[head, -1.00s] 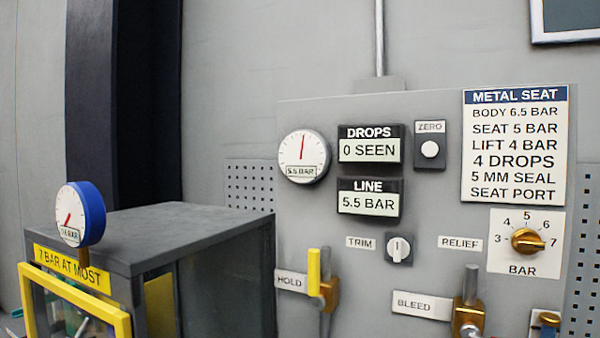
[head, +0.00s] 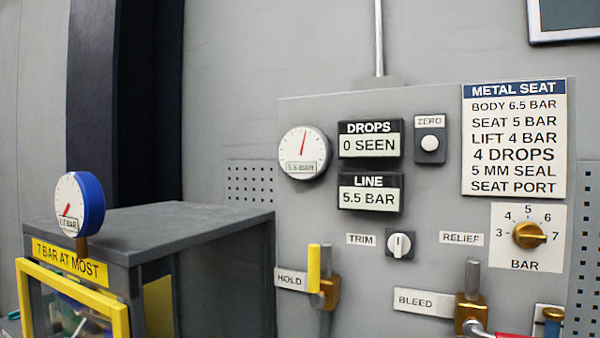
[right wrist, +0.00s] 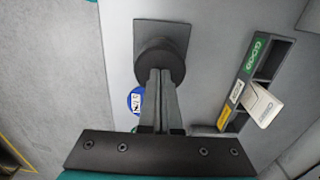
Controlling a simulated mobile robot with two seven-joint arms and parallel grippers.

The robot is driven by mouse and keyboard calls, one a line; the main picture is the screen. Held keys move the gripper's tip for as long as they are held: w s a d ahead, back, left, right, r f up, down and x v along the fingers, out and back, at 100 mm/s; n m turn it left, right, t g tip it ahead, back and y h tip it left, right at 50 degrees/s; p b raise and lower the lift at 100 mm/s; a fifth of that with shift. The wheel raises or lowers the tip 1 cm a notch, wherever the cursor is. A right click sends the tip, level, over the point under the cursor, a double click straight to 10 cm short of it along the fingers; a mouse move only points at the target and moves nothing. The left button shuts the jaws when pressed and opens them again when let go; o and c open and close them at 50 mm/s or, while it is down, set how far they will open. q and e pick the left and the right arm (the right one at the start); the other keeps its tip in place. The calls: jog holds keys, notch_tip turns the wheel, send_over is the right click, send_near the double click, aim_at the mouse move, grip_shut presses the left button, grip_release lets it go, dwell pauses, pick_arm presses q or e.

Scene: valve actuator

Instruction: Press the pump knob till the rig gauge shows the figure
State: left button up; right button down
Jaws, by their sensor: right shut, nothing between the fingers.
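In the right wrist view a dark round knob (right wrist: 160,62) stands on a square grey plate. My right gripper (right wrist: 159,74) is shut and empty, its fingertips at the knob's face and hiding part of it; I cannot tell whether they touch. In the head view the white dial gauge (head: 304,153) on the panel reads 5.5 BAR, and the LINE display (head: 370,200) also reads 5.5 BAR. A blue-bodied gauge (head: 80,208) on the grey box has its needle at the low left; its small figure is hard to read. My left gripper is not in view.
The METAL SEAT card (head: 514,140) lists BODY 6.5 BAR and SEAT 5 BAR. The brass RELIEF dial (head: 528,235) points near 7. HOLD (head: 314,270) and BLEED (head: 472,280) levers stand low on the panel. A label rack (right wrist: 255,82) is right of the knob.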

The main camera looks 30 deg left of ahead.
jog(key=shift+f+b, duration=0.8)
jog(key=shift+f, duration=0.2)
jog(key=shift+r, duration=0.15)
jog(key=shift+r+p, duration=1.55)
jog(key=shift+r, duration=0.75)
jog(key=shift+f, duration=0.25)
jog(key=shift+f+b, duration=1.4)
jog(key=shift+b, duration=0.05)
jog(key=shift+r+p, duration=1.05)
jog(key=shift+r, duration=0.55)
jog(key=shift+r, duration=0.1)
